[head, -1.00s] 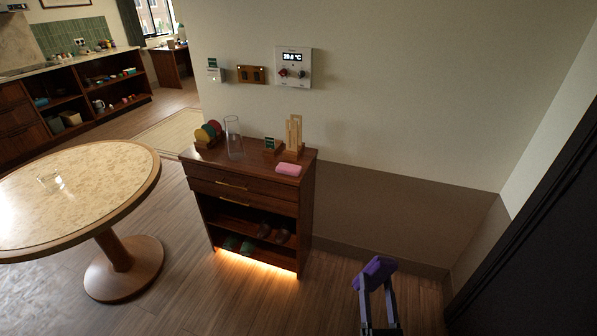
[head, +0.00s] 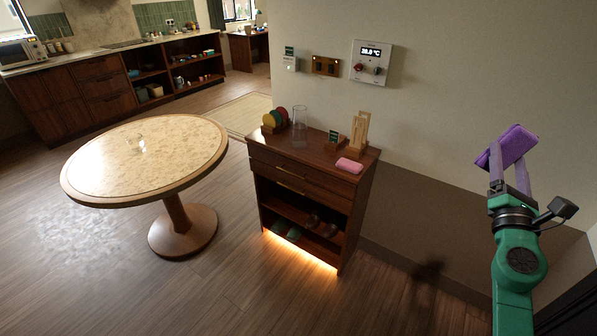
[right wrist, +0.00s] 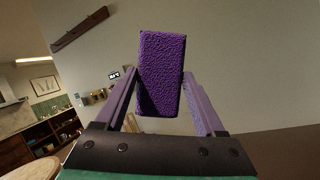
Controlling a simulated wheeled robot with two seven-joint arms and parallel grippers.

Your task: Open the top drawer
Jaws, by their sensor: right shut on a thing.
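A dark wooden cabinet (head: 352,220) stands against the wall in the middle of the head view. Its top drawer (head: 300,170) is at the upper front, above a second drawer with a brass handle (head: 290,188); both look closed. My right gripper (head: 508,160) is raised at the right, well apart from the cabinet. It is shut on a purple block (head: 517,146), which looks like a sponge. The block also shows between the fingers in the right wrist view (right wrist: 162,75). My left gripper is not in view.
On the cabinet top are a pink block (head: 349,165), a glass vase (head: 299,127), coloured discs (head: 275,118) and a wooden stand (head: 358,135). Shoes sit on the open shelves. A round table (head: 90,185) stands left. Floor before the cabinet is clear.

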